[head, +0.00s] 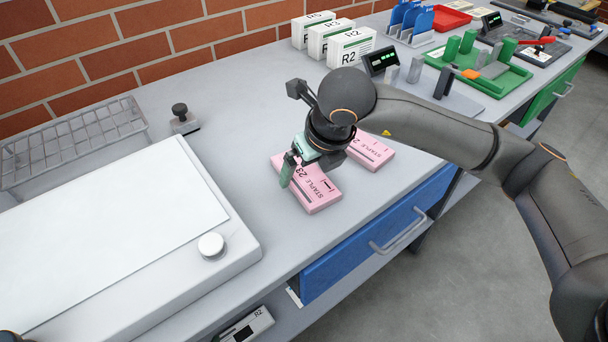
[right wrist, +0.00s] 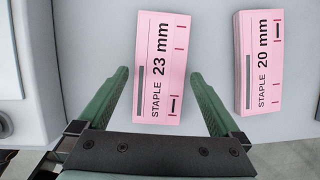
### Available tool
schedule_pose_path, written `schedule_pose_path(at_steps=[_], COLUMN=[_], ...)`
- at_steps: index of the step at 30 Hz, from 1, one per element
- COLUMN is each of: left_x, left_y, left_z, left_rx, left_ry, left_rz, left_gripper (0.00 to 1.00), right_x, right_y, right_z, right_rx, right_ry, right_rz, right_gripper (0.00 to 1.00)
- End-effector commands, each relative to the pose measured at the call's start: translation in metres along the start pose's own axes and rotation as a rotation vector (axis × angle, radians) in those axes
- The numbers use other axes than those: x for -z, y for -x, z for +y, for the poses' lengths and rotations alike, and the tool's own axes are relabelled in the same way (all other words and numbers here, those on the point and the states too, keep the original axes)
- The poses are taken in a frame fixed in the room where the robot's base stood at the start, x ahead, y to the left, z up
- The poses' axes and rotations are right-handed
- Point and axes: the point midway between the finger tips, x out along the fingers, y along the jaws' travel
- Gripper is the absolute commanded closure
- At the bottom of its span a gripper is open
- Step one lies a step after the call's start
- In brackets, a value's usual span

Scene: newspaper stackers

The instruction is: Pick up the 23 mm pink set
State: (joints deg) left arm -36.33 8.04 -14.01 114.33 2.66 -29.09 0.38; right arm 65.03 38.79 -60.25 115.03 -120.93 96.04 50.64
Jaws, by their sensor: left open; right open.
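The pink set marked "STAPLE 23 mm" (head: 318,192) lies flat on the grey bench in the head view, partly covered by my right gripper. In the right wrist view the 23 mm set (right wrist: 160,70) lies between and beyond the two green fingers, with a gap on each side. My right gripper (right wrist: 160,80) is open and empty, above the set's near end; it shows in the head view too (head: 292,168). A second pink set, marked "20 mm" in the right wrist view (right wrist: 258,60), lies to the right, apart from it. My left gripper is not in view.
A white flat machine with a round knob (head: 211,246) stands left of the sets. The bench's front edge, above a blue drawer (head: 380,235), is close.

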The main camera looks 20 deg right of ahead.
Motion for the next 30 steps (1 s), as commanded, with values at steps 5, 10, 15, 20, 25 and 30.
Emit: schedule_pose_path(at_steps=[5,10,15,20,25,30], left_x=[-0.0021,-0.0040,-0.0041,-0.0041,-0.0041,-0.0043], left_y=[-0.0007,-0.0012,-0.0012,-0.0011,-0.0010,-0.0008], left_z=[-0.0006,-0.0010,-0.0012,-0.0013,-0.0014,-0.0014], left_rx=[0.001,0.002,0.002,0.003,0.003,0.003], left_ry=[0.000,0.000,0.000,0.000,0.000,0.000], left_rz=[-0.004,-0.007,-0.007,-0.007,-0.007,-0.007], left_gripper=[0.50,0.50,0.50,0.50,0.50,0.50], right_x=[0.0007,0.0006,0.0006,0.0006,0.0005,0.0004], right_y=[-0.0133,-0.0133,-0.0130,-0.0128,-0.0127,-0.0126], right_z=[-0.0001,-0.0001,0.0000,0.0000,-0.0001,-0.0001], right_rx=[0.000,0.000,0.000,0.000,0.000,0.000], right_ry=[0.001,0.002,0.001,0.001,0.001,0.001], right_rz=[0.001,0.000,0.000,0.000,0.000,0.000], right_gripper=[0.00,0.00,0.17,0.35,0.54,0.73])
